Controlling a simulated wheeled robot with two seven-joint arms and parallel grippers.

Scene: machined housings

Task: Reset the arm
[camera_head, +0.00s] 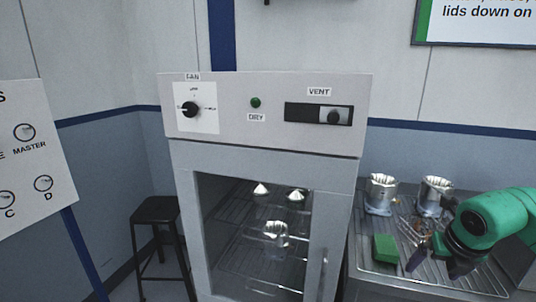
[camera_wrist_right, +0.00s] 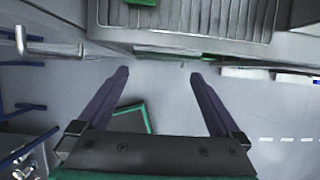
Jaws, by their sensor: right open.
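My right arm is green and comes in from the right edge of the head view. Its gripper (camera_head: 420,250) hangs low over the metal drainer, partly hidden by the wrist. In the right wrist view the gripper (camera_wrist_right: 158,76) has its two purple fingers wide apart with nothing between them, and grey floor lies beyond. My left arm and gripper do not show.
A drying cabinet (camera_head: 266,148) with a glass door, knob and vent slider stands in the middle, with metal parts inside. Two metal housings (camera_head: 380,194) (camera_head: 434,196) and a green sponge (camera_head: 385,248) are on the drainer (camera_head: 400,285). A black stool (camera_head: 155,211) stands left.

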